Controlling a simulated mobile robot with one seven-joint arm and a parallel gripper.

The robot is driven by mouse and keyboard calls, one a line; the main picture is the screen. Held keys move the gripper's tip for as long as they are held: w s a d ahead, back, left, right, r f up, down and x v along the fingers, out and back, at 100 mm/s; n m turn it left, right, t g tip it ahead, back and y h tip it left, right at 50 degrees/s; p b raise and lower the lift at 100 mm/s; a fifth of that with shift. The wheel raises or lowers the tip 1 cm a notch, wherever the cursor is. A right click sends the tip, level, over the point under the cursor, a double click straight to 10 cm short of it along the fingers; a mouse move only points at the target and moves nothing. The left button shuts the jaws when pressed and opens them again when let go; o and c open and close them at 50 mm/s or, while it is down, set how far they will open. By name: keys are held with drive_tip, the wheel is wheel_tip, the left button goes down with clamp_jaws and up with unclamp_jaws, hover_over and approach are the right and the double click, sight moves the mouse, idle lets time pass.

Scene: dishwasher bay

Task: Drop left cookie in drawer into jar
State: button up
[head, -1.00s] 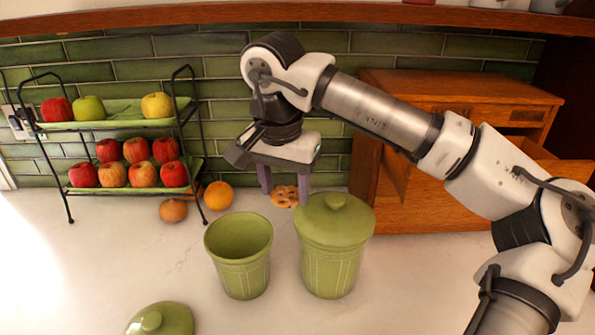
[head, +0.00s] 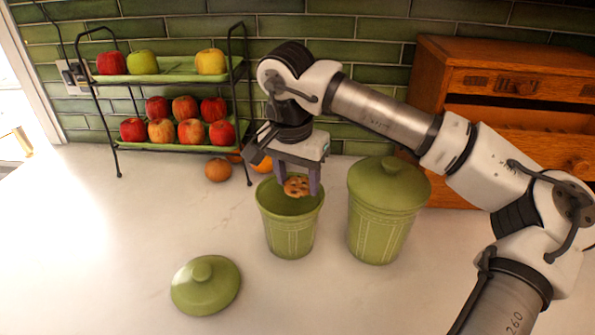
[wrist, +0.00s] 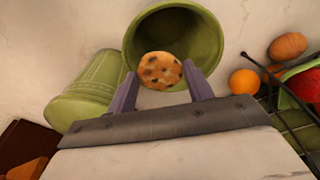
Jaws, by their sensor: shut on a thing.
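My gripper (head: 296,187) is shut on a round cookie (head: 296,185) with dark chips. The cookie also shows between the fingers in the wrist view (wrist: 160,71). The gripper points down over the open green jar (head: 291,230), with the cookie at about the height of its mouth in the head view. In the wrist view the jar's round opening (wrist: 190,22) lies behind the cookie. The jar's bottom inside is hidden. A green lid (head: 206,284) lies on the counter to the front left of the jar. The wooden drawer unit (head: 450,75) stands at the back right with a drawer pulled out.
A second green jar (head: 384,215) with its lid on stands close to the right of the open one. A two-tier rack (head: 116,160) of apples stands at the left. An onion (head: 218,170) and an orange (head: 262,166) lie near it. The front counter is clear.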

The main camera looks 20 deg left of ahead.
sight(291, 193)
drive_tip(key=shift+f, duration=0.75)
drive_tip(key=o, duration=0.7)
drive_tip(key=shift+r, duration=0.15)
drive_tip(key=r, duration=0.4)
drive_tip(key=s+r+b, duration=0.1)
drive_tip(key=r, duration=0.4)
drive_tip(key=s+r+b, duration=0.1)
drive_tip(key=r, duration=0.3)
drive_tip(key=shift+a+r, duration=0.1)
drive_tip(key=shift+r, duration=0.15)
